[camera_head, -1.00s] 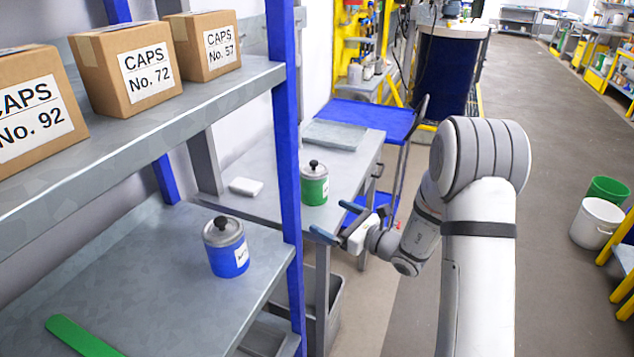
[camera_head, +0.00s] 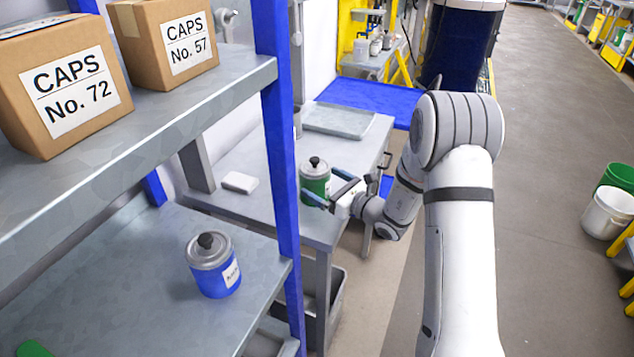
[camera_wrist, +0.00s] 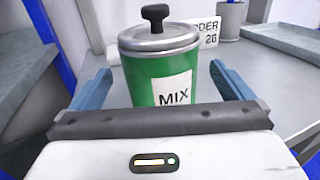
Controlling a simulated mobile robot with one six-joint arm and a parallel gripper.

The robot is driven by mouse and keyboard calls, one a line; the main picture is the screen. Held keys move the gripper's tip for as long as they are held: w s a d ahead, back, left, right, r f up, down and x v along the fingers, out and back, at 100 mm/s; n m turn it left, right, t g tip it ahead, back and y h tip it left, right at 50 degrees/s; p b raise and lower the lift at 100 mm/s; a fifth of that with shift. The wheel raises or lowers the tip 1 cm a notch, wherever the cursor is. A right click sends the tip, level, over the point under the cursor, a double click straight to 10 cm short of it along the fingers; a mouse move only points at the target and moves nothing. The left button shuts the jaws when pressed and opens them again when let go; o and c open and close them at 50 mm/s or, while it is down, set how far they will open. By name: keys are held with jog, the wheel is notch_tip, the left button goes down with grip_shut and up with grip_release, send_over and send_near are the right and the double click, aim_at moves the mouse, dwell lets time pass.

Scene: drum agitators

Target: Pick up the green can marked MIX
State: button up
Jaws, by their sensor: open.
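The green can marked MIX (camera_wrist: 147,82) stands upright on the grey table, with a silver lid and a black knob. In the head view the same green can (camera_head: 315,178) is partly hidden behind my gripper (camera_head: 322,190). My gripper is open. In the wrist view its two blue fingers (camera_wrist: 160,88) lie to the left and right of the can, with gaps on both sides. The can stands between or just beyond the fingertips; the exact depth is hard to tell.
A blue can (camera_head: 214,265) stands on the lower shelf at left. The grey table (camera_head: 250,209) also bears a small white block (camera_head: 240,182) and a grey tray (camera_head: 340,119). A blue shelf post (camera_head: 281,150) rises left of the green can. A grey cup (camera_wrist: 231,20) stands behind it.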

jog(key=x, duration=0.3)
jog(key=shift+w+a+p, duration=0.25)
jog(key=shift+w+p, duration=0.05)
jog(key=shift+p, duration=0.1)
jog(key=c, duration=1.3)
